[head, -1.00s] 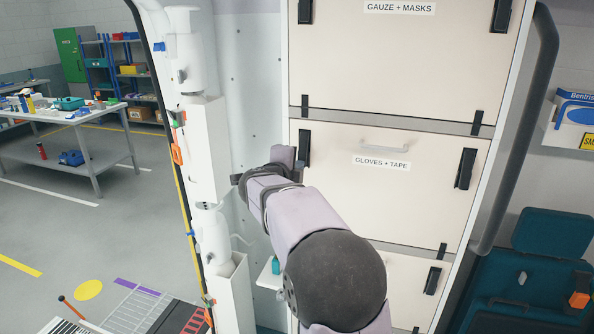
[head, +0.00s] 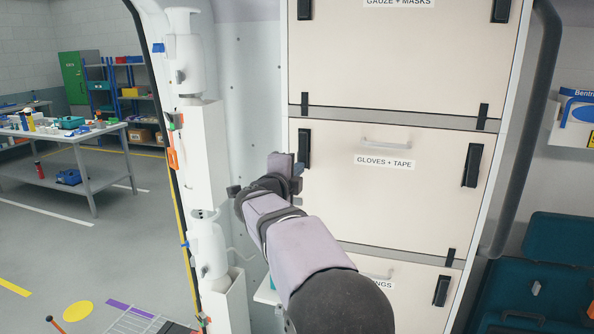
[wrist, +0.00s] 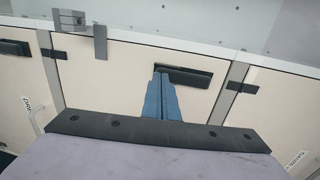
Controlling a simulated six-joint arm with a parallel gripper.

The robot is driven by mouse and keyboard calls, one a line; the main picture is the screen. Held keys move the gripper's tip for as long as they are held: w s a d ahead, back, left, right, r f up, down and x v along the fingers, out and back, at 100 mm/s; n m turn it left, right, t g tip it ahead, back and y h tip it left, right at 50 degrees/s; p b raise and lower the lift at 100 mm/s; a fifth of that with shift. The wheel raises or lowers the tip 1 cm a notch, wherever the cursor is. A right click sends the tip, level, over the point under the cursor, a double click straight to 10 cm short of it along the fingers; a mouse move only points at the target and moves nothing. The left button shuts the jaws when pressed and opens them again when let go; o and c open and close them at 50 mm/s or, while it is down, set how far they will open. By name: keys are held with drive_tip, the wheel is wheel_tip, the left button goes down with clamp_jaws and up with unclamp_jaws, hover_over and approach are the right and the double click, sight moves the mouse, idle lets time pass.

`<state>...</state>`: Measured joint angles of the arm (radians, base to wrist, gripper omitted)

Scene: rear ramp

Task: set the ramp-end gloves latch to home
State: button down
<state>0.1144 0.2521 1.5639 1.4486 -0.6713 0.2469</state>
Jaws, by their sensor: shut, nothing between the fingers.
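The GLOVES + TAPE door (head: 420,205) is the middle cream door of the cabinet. Its left black latch (head: 304,147) stands upright along the door's left edge, and its right black latch (head: 472,165) is also near upright. I cannot be sure from the labels which is the ramp-end one. My gripper (head: 298,170) is at the lower end of the left latch. In the wrist view, my shut blue-grey fingers (wrist: 161,98) reach to one end of that latch (wrist: 188,76). Nothing is between them, and I cannot tell whether they touch it.
The GAUZE + MASKS door (head: 400,60) is above and another latched door (head: 400,300) below. A white post with pipes (head: 205,150) stands left of my arm. A grey bracket (wrist: 85,25) sits at the cabinet edge. A teal seat (head: 560,255) is at right.

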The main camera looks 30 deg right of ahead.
drive_tip(key=f+b+v, duration=0.1)
drive_tip(key=b+v, duration=0.3)
drive_tip(key=v, duration=0.9)
drive_tip(key=shift+s+a+f, duration=0.2)
drive_tip(key=shift+a+f, duration=0.05)
drive_tip(key=shift+f, duration=0.05)
drive_tip(key=w+a+f+n+t+y, duration=0.1)
drive_tip(key=w+a+n+t+y, duration=0.15)
drive_tip(key=a+n+y, duration=0.35)
drive_tip(key=w+a+f+n+t+y, duration=0.2)
drive_tip(key=w+a+n+y, duration=0.25)
drive_tip(key=a, duration=0.35)
drive_tip(key=s+a+f+n+g+y, duration=0.45)
drive_tip(key=a+f+n, duration=0.45)
drive_tip(key=f, duration=0.4)
drive_tip(key=s+f+n+g, duration=0.5)
drive_tip(key=s+f+g, duration=0.1)
drive_tip(key=s+f, duration=0.6)
drive_tip(key=s+d+f+n+g+h, duration=0.1)
drive_tip(key=s+d+f+g, duration=0.2)
drive_tip(key=s+d+f, duration=0.2)
drive_tip(key=s+d+f+n+g+h, duration=0.1)
drive_tip(key=s+d+f+g+h, duration=0.1)
drive_tip(key=s+d+f, duration=0.3)
drive_tip(key=s+f, duration=0.3)
drive_tip(key=s, duration=0.4)
drive_tip(key=shift+s+d+g, duration=0.2)
drive_tip(key=shift+g, duration=0.2)
